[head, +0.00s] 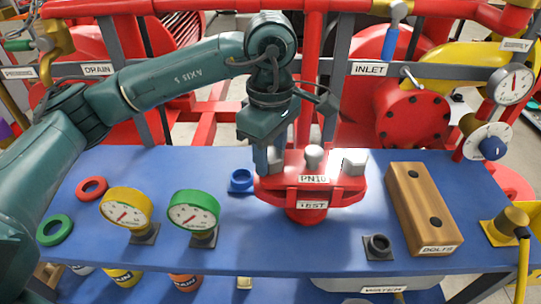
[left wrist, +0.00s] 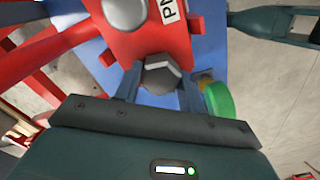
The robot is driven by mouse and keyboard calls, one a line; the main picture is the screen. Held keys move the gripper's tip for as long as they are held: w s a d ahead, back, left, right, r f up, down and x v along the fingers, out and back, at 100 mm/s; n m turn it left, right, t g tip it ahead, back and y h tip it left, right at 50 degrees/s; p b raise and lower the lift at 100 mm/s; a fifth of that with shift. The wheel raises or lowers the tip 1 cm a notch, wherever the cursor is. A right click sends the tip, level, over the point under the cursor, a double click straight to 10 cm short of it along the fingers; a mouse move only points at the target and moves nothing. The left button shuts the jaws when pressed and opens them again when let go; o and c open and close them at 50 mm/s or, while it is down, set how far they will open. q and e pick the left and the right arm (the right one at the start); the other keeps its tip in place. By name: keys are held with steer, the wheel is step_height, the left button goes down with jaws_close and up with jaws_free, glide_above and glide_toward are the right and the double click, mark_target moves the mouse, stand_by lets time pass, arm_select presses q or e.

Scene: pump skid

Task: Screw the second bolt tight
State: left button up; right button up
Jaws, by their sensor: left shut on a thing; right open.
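The red flange (head: 330,196) labelled PN10 and TEST stands on the blue bench. My left gripper (head: 268,160) reaches down at its left side and is shut on a grey hex-headed bolt. In the left wrist view this bolt (left wrist: 160,74) sits between the two fingertips, at the edge of the red flange; its shank is hidden. Another grey hex-headed bolt (head: 354,159) is at the flange's right side. A rounded grey piece (head: 314,156) stands between them. My right gripper is not seen in the head view.
A wooden block (head: 422,200) labelled BOLTS, with two empty-looking holes, stands on the right. Yellow (head: 126,208) and green (head: 194,211) gauges stand on the left. A blue fitting (head: 241,180) lies beside the flange, and a dark socket (head: 377,247) is in front. Red pipes rise behind.

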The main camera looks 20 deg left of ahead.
arm_select(q)
steer(key=o, duration=1.1)
step_height(320, 180, up, 13)
steer(key=shift+r+p, duration=0.1)
steer(key=shift+p, duration=0.2)
